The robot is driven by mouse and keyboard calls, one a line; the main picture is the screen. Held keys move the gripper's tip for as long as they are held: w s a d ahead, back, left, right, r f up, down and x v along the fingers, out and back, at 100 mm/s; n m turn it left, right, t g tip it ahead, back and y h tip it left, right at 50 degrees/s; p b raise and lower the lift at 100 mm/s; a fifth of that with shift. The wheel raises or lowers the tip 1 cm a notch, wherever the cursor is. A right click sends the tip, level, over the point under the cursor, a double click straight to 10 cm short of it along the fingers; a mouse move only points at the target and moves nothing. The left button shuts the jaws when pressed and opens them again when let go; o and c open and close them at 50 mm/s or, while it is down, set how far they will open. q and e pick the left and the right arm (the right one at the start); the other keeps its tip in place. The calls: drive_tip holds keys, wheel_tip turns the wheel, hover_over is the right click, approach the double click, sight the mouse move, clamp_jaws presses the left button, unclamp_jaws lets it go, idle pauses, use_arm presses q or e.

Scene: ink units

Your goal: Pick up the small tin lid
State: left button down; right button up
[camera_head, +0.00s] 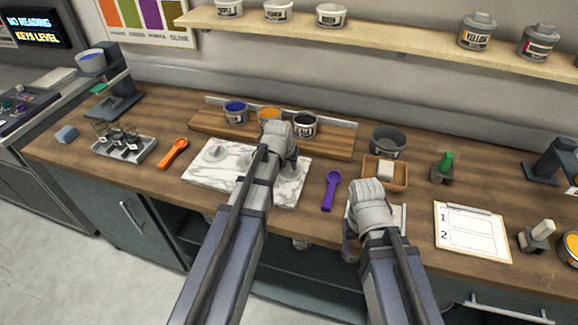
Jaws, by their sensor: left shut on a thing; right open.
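My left gripper (280,145) is over the back right part of the white marble slab (290,190), just in front of the row of tins. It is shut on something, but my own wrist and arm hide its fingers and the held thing. I cannot make out the small tin lid for certain. My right gripper (351,240) is open near the front edge of the table, right of the purple scoop (331,190). Its wrist partly covers a pale flat thing (402,215).
Blue (235,112), orange (269,114) and black (304,125) paint tins stand on a wooden board (335,146). A grey bowl (388,142), a wooden tray (399,184) and a clipboard (472,232) lie right. An orange scoop (172,154) and metal tray (140,155) lie left.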

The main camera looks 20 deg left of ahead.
sight(289, 166)
use_arm(q)
wheel_tip(289, 166, up, 10)
drive_tip(key=p, duration=1)
use_arm(e)
wheel_tip(289, 166, up, 10)
use_arm(q)
drive_tip(key=shift+w+r, duration=0.1)
drive_tip(key=shift+r, duration=0.05)
use_arm(e)
drive_tip(key=shift+d+r, duration=0.1)
